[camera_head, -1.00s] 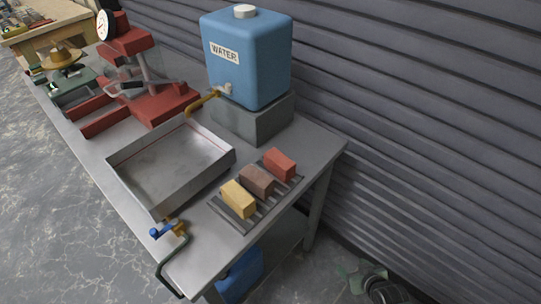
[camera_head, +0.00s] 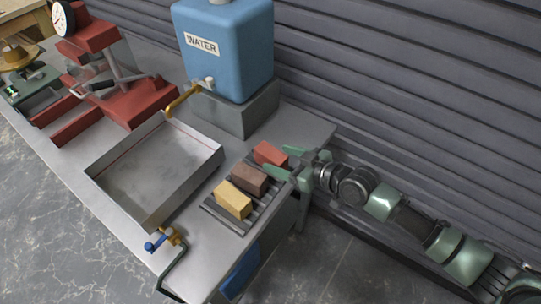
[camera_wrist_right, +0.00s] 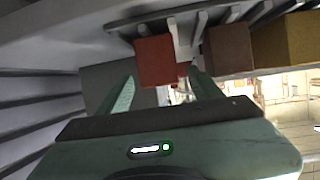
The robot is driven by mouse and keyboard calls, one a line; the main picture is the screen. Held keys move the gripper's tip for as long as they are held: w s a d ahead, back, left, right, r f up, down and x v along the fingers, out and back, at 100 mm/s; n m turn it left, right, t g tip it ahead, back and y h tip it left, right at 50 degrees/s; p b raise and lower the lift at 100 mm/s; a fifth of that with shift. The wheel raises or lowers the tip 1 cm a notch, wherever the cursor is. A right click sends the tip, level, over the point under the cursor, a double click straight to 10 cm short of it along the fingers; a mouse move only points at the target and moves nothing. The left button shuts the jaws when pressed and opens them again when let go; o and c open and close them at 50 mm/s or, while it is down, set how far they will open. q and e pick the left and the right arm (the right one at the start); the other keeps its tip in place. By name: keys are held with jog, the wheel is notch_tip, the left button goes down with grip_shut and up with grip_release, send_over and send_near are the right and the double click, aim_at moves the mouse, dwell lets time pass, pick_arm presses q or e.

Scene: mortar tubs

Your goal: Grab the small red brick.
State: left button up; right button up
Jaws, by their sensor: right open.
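The small red brick (camera_head: 270,154) lies at the far end of a dark slatted rack (camera_head: 263,207) on the metal table, beside a brown brick (camera_head: 249,179) and a yellow brick (camera_head: 233,200). My right gripper (camera_head: 283,161) reaches in from the right, open, its fingers close to the red brick. In the right wrist view the red brick (camera_wrist_right: 160,61) shows ahead, roughly between the two finger tips (camera_wrist_right: 162,80). Whether the fingers touch it I cannot tell. The brown brick (camera_wrist_right: 228,48) and yellow brick (camera_wrist_right: 285,42) stand to its right there. My left gripper is not in view.
A blue water tank (camera_head: 224,48) stands on a grey block (camera_head: 237,108) behind the rack. A shallow metal tray (camera_head: 140,205) lies left of the rack, with a red press-like device (camera_head: 130,104) beyond. A ribbed wall (camera_head: 420,80) runs close behind the table.

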aim_at(278, 157)
jog(key=x, duration=0.4)
jog(key=shift+w+a, duration=0.1)
jog(key=c, duration=0.4)
grip_shut()
jog(key=shift+r, duration=0.1)
jog(key=shift+r, duration=0.15)
